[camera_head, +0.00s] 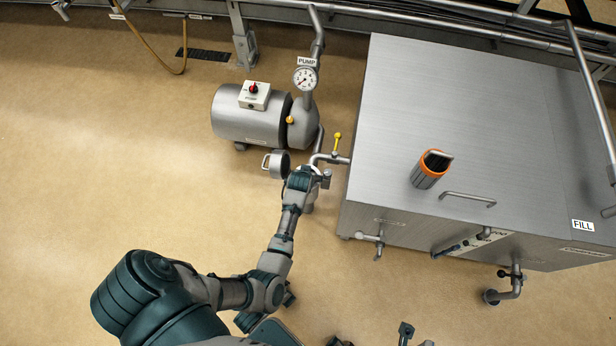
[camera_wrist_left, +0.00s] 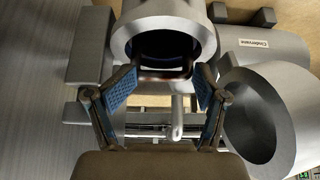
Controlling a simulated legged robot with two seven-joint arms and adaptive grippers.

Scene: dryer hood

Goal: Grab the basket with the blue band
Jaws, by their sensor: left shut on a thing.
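A basket with a dark blue rim (camera_wrist_left: 165,47) sits inside a grey round housing (camera_wrist_left: 127,20) in the left wrist view. Its brown U-shaped handle (camera_wrist_left: 165,73) lies between the fingertips of my left gripper (camera_wrist_left: 165,76). In the head view, my left gripper (camera_head: 301,180) covers most of the housing, and the basket is hidden there. Another basket, with an orange band (camera_head: 430,169), stands on the steel tank (camera_head: 400,120). My right gripper is not in clear view.
A pump (camera_head: 245,125) with a gauge (camera_head: 305,78) stands behind the left gripper. A grey cup-shaped lid (camera_head: 279,164) with a handle is close to its left. A yellow-handled valve (camera_head: 337,143) is to the right. The floor (camera_head: 120,180) at the left is clear.

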